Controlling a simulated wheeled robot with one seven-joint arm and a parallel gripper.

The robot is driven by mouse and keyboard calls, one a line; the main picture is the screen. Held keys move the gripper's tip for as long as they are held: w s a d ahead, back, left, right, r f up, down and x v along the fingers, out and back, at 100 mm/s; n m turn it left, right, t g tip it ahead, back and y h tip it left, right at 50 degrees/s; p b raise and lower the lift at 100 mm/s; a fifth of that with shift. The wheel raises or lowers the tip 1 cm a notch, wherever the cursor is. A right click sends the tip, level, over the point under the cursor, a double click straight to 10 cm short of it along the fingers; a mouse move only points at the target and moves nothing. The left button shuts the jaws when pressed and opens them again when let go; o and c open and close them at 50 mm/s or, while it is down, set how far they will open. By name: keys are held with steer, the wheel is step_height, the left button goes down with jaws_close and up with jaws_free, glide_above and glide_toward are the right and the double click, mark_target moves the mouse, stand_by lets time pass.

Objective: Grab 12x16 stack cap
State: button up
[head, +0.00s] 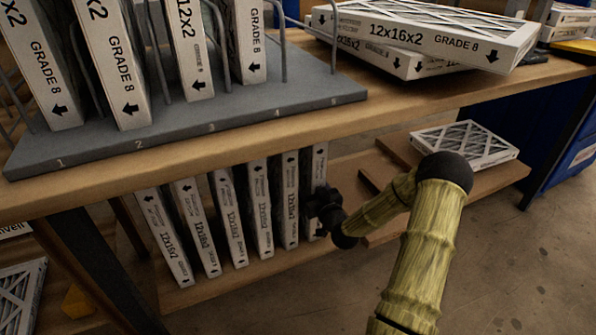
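On the bench top at the upper right, a flat box filter marked 12x16x2 GRADE 8 (440,38) lies on top of another flat filter (400,62), turned at an angle to it. On the lower shelf, a row of several upright filters marked 12x16x2 (228,215) leans slightly. My gripper (325,212) is dark and sits at the right end of this row, in front of the lower part of the last filter (319,165). Its fingers are small and dark, so I cannot tell whether they are open, shut or touching that filter.
A grey numbered rack (300,98) with wire dividers holds upright filters on the bench top (420,97). Another filter (465,146) lies flat on the lower shelf at right. A blue bin (565,150) stands at far right. Floor at the lower right is clear.

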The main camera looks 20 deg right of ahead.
mark_target(312, 167)
steer(key=c, duration=1.1)
steer(key=shift+r, duration=0.1)
step_height(312, 167, up, 8)
steer(key=f+p, duration=0.1)
steer(key=p, duration=0.5)
steer(key=d+p, duration=0.6)
steer(key=d, duration=1.4)
steer(key=shift+w, duration=0.35)
steer(key=shift+w+f, duration=0.1)
